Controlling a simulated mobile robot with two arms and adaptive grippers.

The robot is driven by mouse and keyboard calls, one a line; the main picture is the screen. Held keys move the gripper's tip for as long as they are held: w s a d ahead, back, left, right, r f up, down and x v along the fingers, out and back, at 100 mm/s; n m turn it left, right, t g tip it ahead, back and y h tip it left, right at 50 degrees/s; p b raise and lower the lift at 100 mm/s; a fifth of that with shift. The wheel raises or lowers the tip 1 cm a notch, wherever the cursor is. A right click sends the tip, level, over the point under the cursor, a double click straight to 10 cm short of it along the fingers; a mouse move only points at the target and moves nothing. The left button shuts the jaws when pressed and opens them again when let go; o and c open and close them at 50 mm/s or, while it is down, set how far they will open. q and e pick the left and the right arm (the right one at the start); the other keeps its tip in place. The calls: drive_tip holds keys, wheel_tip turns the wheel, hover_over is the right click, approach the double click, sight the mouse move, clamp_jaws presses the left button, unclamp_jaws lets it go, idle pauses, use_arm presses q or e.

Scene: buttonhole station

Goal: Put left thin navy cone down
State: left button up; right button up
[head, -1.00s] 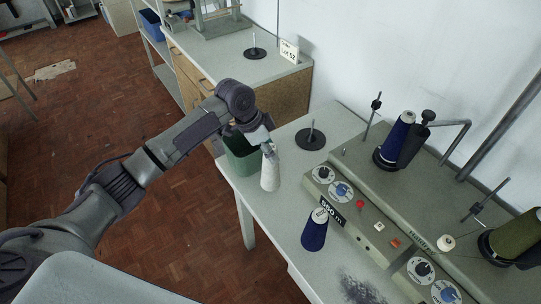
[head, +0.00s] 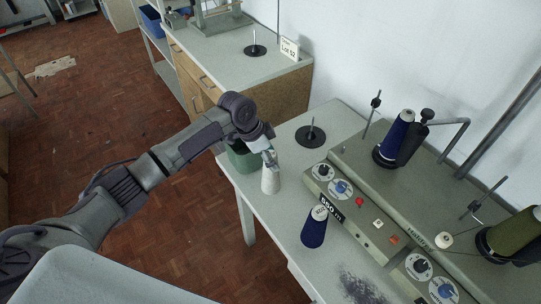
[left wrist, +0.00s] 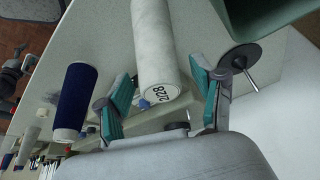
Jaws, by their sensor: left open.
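A navy cone with a pale top (head: 314,228) stands upright on the grey table, in front of the machine. It also shows in the left wrist view (left wrist: 75,98), left of the fingers and apart from them. A second navy cone (head: 394,140) sits on the machine. My left gripper (head: 271,160) is over a white cone (head: 270,181) standing near the table's left edge. In the left wrist view the open fingers of the gripper (left wrist: 160,100) are on either side of the white cone's numbered end (left wrist: 163,93), with gaps. My right gripper is out of view.
A green bin (head: 240,160) is at the table's left edge, behind the white cone. A black disc with an upright pin (head: 310,137) stands behind. The machine (head: 352,215) with dials fills the right. An olive cone (head: 512,238) sits on it.

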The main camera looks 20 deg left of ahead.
use_arm(q)
drive_tip(key=shift+r, duration=0.25)
drive_tip(key=b+v, duration=0.1)
drive_tip(key=v, duration=1.1)
drive_tip(key=shift+b, duration=0.35)
drive_tip(key=shift+d+f, duration=0.1)
